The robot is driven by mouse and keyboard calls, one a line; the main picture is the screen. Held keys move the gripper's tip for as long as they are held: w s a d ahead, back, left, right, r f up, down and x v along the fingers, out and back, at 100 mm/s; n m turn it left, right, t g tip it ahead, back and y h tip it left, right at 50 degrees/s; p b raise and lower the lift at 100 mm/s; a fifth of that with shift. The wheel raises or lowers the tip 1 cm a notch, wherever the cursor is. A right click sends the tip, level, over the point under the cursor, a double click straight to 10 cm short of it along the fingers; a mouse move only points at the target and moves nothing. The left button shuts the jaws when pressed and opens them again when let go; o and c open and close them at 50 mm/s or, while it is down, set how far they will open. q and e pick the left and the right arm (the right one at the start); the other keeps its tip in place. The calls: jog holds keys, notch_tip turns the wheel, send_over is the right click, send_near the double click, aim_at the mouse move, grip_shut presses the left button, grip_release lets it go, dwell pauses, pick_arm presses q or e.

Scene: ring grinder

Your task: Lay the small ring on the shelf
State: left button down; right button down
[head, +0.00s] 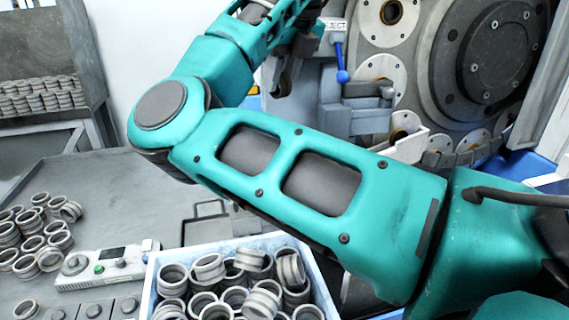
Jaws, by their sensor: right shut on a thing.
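My right arm crosses the head view from the lower right, bends at the left and runs up to the top middle. My right gripper (283,82) is small and dark there, partly hidden by the arm, in front of the grinder. It is shut on a ring, whose outline is hard to make out. At the far left a grey rack with a shelf (40,84) carries rows of rings; I cannot tell whether this is the shelf named. My left gripper is out of view.
A blue-white crate of rings (151,285) stands at the bottom middle. Loose ring stacks (38,238) and a control box (105,266) are on the grey table (110,190) at left. The grinder's large disc (492,55) and blue-knobbed lever (342,76) are at upper right.

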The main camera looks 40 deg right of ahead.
notch_tip(320, 180, down, 12)
jog(key=shift+f+b, duration=0.1)
jog(key=shift+b, duration=0.75)
jog(key=shift+f+b, duration=0.35)
jog(key=shift+f, duration=2)
jog(key=shift+f, duration=0.1)
jog(key=c, duration=0.8)
grip_release()
jog(key=shift+c, duration=0.2)
